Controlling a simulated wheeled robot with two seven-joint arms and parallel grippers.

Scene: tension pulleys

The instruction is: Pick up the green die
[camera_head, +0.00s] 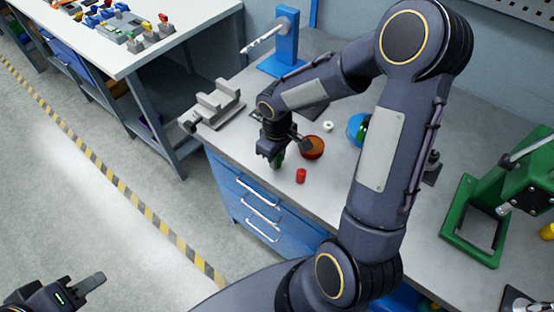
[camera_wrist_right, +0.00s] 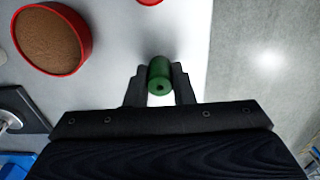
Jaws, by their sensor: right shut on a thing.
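The green die (camera_wrist_right: 160,78) is a small green cylinder with a hole in its end face. In the right wrist view it sits between the two fingers of my right gripper (camera_wrist_right: 160,88), which is shut on it. In the head view my right gripper (camera_head: 275,160) points down near the front edge of the grey bench, and a bit of the green die (camera_head: 279,161) shows at its fingers. I cannot tell whether the die touches the bench top. My left gripper (camera_head: 88,285) is at the lower left over the floor, its fingers only partly in view.
A red cylinder (camera_head: 300,176) and a red-rimmed brown bowl (camera_head: 313,148) stand close to the right gripper. A white ring (camera_head: 328,126) and a blue bowl (camera_head: 356,127) lie behind. A grey vise (camera_head: 215,103), a blue stand (camera_head: 287,40) and a green press (camera_head: 466,225) flank the work area.

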